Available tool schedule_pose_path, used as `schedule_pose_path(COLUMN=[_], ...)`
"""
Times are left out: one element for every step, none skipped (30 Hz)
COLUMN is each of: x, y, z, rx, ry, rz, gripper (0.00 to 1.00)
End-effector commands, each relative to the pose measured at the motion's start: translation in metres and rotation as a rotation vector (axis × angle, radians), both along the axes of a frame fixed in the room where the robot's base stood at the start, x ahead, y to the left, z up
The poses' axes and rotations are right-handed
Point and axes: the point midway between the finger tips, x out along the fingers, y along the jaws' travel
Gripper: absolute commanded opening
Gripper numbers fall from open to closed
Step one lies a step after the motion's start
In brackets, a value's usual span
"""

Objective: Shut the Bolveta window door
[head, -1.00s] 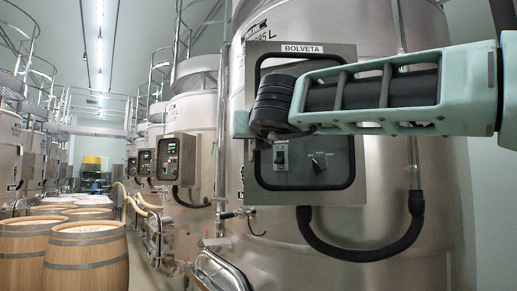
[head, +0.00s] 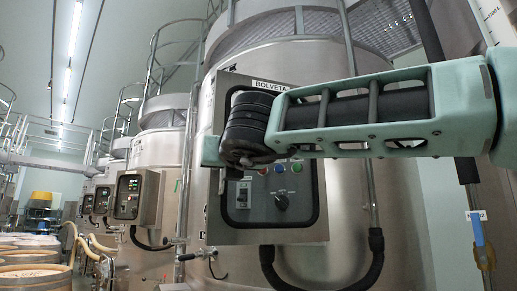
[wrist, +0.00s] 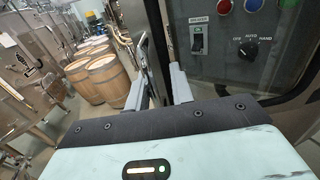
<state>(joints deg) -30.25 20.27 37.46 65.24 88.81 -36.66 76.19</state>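The Bolveta control box (head: 218,232) is a grey steel box on the large vat, labelled BOLVETA. Its window door is a black rounded frame (head: 318,205) around the switch and knob panel. It looks near the box face; whether it is slightly ajar I cannot tell. My arm crosses in front of the box and hides its upper middle. In the wrist view my gripper (wrist: 158,92) has its two grey fingers apart, by the door's dark edge (wrist: 160,40). I cannot tell whether they touch it. The switch and the OFF-AUTO-HAND knob show right of the fingers.
A thick black hose (head: 320,284) loops below the box. A vertical pipe (head: 372,195) runs right of it, and a blue-handled valve (head: 478,232) is at the far right. More vats and boxes (head: 135,197) line the left. Wooden barrels (wrist: 108,78) stand beyond.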

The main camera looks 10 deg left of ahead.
Motion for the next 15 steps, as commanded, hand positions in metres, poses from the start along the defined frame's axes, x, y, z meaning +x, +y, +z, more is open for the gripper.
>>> schedule_pose_path(x=[0.000, -0.002, -0.005, -0.007, -0.008, -0.010, -0.012, -0.013, -0.016, -0.017, -0.019, -0.021, -0.023, -0.025, -0.028], y=[-0.005, -0.006, -0.007, -0.008, -0.010, -0.011, -0.012, -0.013, -0.015, -0.016, -0.017, -0.018, -0.019, -0.020, -0.021], z=[-0.001, -0.002, -0.002, -0.002, -0.001, -0.001, -0.002, -0.002, -0.002, -0.002, -0.002, -0.002, -0.002, -0.002, -0.002], rx=[0.000, 0.000, -0.001, -0.001, -0.001, -0.001, -0.001, -0.001, -0.002, -0.002, -0.002, -0.002, -0.002, -0.002, -0.002], ry=[-0.002, -0.001, -0.002, -0.003, -0.003, -0.002, -0.002, 0.000, -0.001, -0.001, -0.001, -0.001, -0.001, -0.001, -0.001], rz=[-0.008, -0.008, -0.007, -0.007, -0.006, -0.006, -0.006, -0.005, -0.005, -0.004, -0.004, -0.003, -0.003, -0.002, -0.001], gripper=[0.19, 0.19, 0.19, 0.19, 0.19, 0.19, 0.19, 0.19, 0.19, 0.19, 0.19, 0.19, 0.19, 0.19, 0.19])
